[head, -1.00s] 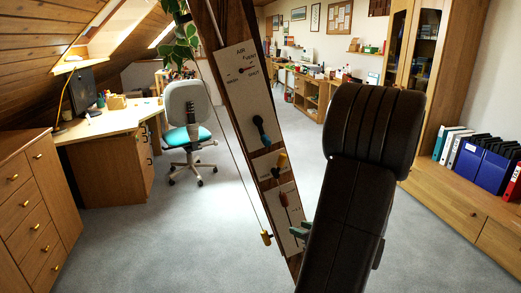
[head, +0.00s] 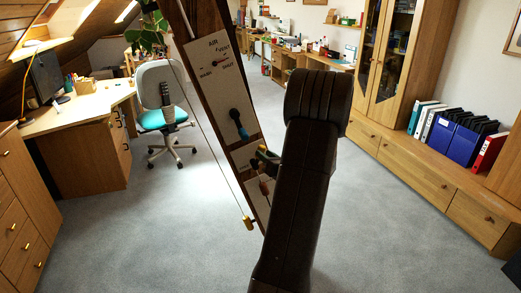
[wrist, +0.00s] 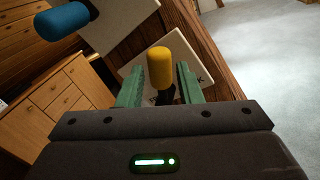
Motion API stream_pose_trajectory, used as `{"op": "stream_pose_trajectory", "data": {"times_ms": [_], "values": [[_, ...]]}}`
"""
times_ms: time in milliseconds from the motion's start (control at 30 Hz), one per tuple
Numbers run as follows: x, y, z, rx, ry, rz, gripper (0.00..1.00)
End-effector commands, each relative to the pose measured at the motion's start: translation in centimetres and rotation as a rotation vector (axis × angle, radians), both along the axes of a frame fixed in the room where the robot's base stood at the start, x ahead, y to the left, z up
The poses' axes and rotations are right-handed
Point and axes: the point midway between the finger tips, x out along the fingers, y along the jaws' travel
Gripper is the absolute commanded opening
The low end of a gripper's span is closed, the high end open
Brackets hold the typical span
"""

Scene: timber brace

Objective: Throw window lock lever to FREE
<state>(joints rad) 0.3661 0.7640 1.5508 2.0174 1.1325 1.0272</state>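The yellow-handled lever (wrist: 160,62) stands on a dark stem in front of a white plate (wrist: 198,77) in the wrist view. My gripper (wrist: 159,72) is open, with one green finger on each side of the yellow handle and a gap showing on both sides. In the head view my gripper (head: 267,156) is at the brace's middle panel, largely covering this lever. Which mark the lever points to cannot be read.
The leaning timber brace (head: 182,30) carries an upper AIR panel (head: 208,65) with a blue lever (head: 239,124), which also shows in the wrist view (wrist: 62,20). A red lever (head: 264,187) is just below my gripper. A yellow cord pull (head: 248,223) hangs at lower left.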

Motion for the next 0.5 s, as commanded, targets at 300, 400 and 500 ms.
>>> {"op": "stream_pose_trajectory", "data": {"times_ms": [300,400,500], "values": [[2.9,2.0,0.1,0.000,0.000,0.000,0.32],[3.1,2.1,0.0,0.000,0.000,0.000,0.32],[3.1,2.1,0.0,0.000,0.000,0.000,0.32]]}}
